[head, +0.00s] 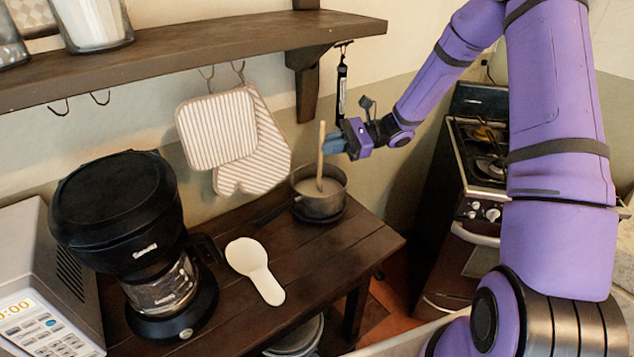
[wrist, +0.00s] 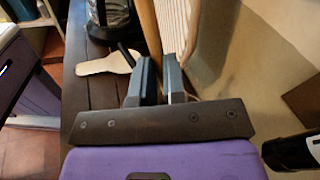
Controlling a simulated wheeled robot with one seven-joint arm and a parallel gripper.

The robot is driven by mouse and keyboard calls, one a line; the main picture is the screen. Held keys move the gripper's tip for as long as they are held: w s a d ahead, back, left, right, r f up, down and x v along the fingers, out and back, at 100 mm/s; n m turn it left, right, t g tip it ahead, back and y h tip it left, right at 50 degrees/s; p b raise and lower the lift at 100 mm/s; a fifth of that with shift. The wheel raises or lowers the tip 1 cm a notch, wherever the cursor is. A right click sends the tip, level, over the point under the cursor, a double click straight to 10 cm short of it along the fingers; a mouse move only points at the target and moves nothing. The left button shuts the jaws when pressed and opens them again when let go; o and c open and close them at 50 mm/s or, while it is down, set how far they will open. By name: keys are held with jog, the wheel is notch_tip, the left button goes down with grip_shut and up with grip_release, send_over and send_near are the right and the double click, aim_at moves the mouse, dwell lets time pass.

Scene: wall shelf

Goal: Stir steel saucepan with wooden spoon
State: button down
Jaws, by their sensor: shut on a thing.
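The steel saucepan (head: 320,204) stands on a dark round base on the wooden counter, near its far right end. It holds a pale, creamy content. The wooden spoon (head: 321,158) stands nearly upright in the saucepan, its lower end hidden in the content. My gripper (head: 332,144) is shut on the upper handle of the spoon, above the pan's rim. In the wrist view, the spoon's handle (wrist: 149,28) rises at the fingers of my gripper (wrist: 161,70). I cannot make out the pan's inside in the wrist view.
A white spoon rest (head: 253,266) lies on the counter (head: 352,246), left of the pan. A black coffee maker (head: 125,220) and a microwave (head: 45,285) stand further left. Striped potholders (head: 218,132) hang behind. A shelf (head: 200,50) runs above. A stove (head: 475,170) stands right.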

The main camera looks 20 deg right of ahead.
notch_tip(320, 180, up, 7)
jog(key=s, duration=0.2)
jog(key=shift+s+a, duration=0.25)
jog(key=shift+s, duration=0.05)
dwell(0.4)
jog(key=shift+r, duration=0.1)
dwell(0.8)
notch_tip(320, 180, up, 5)
dwell(0.5)
dwell(0.5)
